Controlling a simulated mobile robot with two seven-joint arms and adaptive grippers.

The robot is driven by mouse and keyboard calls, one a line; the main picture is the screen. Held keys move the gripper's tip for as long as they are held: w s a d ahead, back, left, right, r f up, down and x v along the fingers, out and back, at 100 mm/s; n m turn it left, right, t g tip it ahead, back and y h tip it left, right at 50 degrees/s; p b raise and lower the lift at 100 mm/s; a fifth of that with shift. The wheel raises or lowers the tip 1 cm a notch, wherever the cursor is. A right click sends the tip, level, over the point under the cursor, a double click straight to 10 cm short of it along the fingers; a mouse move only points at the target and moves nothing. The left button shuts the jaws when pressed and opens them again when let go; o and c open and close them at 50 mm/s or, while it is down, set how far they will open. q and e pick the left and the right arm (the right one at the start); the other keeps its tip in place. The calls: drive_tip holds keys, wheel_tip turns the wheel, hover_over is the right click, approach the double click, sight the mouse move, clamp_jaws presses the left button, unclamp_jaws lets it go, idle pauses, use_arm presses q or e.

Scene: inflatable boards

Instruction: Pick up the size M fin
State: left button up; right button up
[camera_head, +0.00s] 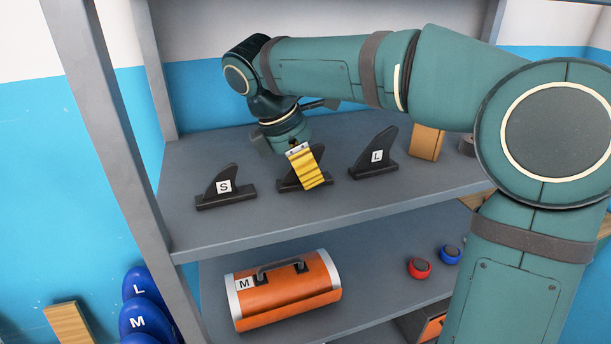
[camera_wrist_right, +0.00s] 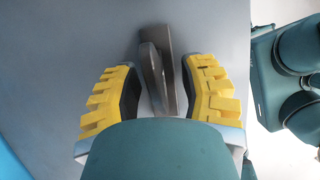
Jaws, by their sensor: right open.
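Three dark fins stand in a row on the grey upper shelf (camera_head: 240,228). The left fin (camera_head: 222,188) is labelled S and the right fin (camera_head: 376,157) is labelled L. The middle fin (camera_head: 288,184) is partly covered by my right gripper (camera_head: 307,170), and its label is hidden. In the right wrist view, my right gripper (camera_wrist_right: 161,66) is open, with its yellow fingers on either side of a fin (camera_wrist_right: 153,75). Gaps show beside the fin, so it is not gripped. My left gripper is not in view.
A wooden block (camera_head: 427,142) stands right of the fins. On the lower shelf are an orange case (camera_head: 288,295) marked M and red (camera_head: 419,267) and blue (camera_head: 449,254) round items. A grey shelf post (camera_head: 125,150) rises at left.

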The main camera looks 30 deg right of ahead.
clamp_jaws()
drive_tip(key=shift+r, duration=0.1)
